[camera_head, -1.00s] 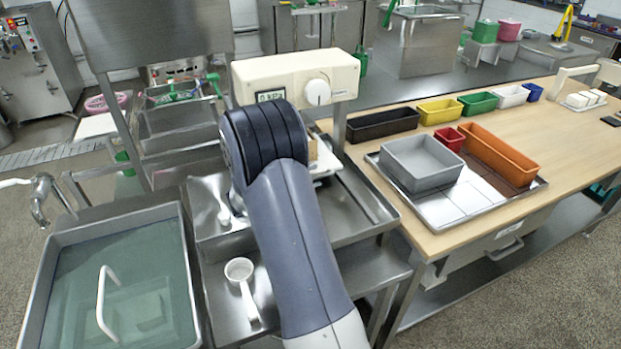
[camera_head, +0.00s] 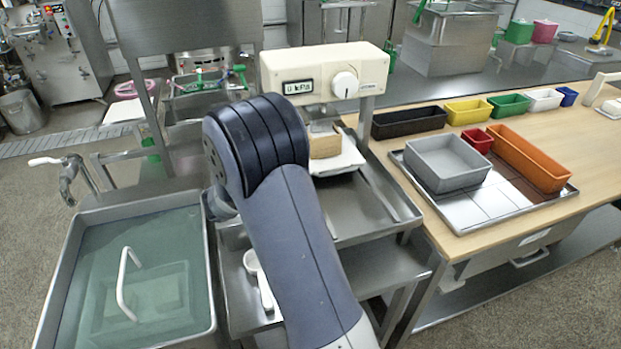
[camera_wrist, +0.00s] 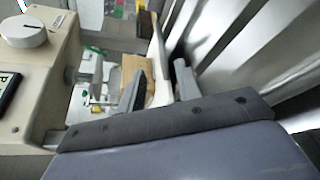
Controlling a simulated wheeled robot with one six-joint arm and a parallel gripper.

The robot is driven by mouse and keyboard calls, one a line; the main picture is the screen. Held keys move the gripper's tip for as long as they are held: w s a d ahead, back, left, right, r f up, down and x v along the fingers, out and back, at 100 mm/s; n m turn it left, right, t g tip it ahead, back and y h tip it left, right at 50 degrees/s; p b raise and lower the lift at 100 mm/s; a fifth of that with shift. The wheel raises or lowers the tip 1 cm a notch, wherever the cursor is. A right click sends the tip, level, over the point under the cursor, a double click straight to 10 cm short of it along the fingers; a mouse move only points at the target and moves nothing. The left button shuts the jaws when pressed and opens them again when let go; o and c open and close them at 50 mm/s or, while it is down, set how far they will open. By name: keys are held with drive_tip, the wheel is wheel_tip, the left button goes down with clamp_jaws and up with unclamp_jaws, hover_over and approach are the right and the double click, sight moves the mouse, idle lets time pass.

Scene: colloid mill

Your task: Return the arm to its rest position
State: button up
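My arm (camera_head: 290,230) rises across the middle of the head view, in front of the cream machine (camera_head: 325,72) with a dial and small display. My gripper is hidden behind the arm there. In the wrist view my gripper (camera_wrist: 160,84) shows two dark fingers standing apart, beside the cream machine (camera_wrist: 35,90). A pale plate edge shows beyond and between the fingers; I see nothing clearly gripped. A tan block (camera_head: 324,146) sits on the machine's white plate (camera_head: 345,160); it also shows in the wrist view (camera_wrist: 131,66), partly behind a finger.
A water-filled sink (camera_head: 70,262) is at left. A white scoop (camera_head: 262,280) lies on the steel shelf, partly hidden by my arm. At right, a wooden table (camera_head: 420,215) carries a tray (camera_head: 480,215) with a grey bin (camera_head: 447,165), and several coloured bins.

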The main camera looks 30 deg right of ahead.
sight(326, 174)
idle(0.3)
drive_tip(key=p+x, duration=0.1)
drive_tip(key=x, duration=1)
drive_tip(key=shift+s, duration=0.1)
drive_tip(key=shift+s+a+f+p, duration=0.1)
drive_tip(key=shift+s+a+p, duration=0.15)
drive_tip(key=shift+s, duration=0.55)
drive_tip(key=shift+s+a+p, duration=0.15)
drive_tip(key=shift+s+a, duration=0.15)
drive_tip(key=shift+s, duration=0.55)
drive_tip(key=shift+w, duration=0.1)
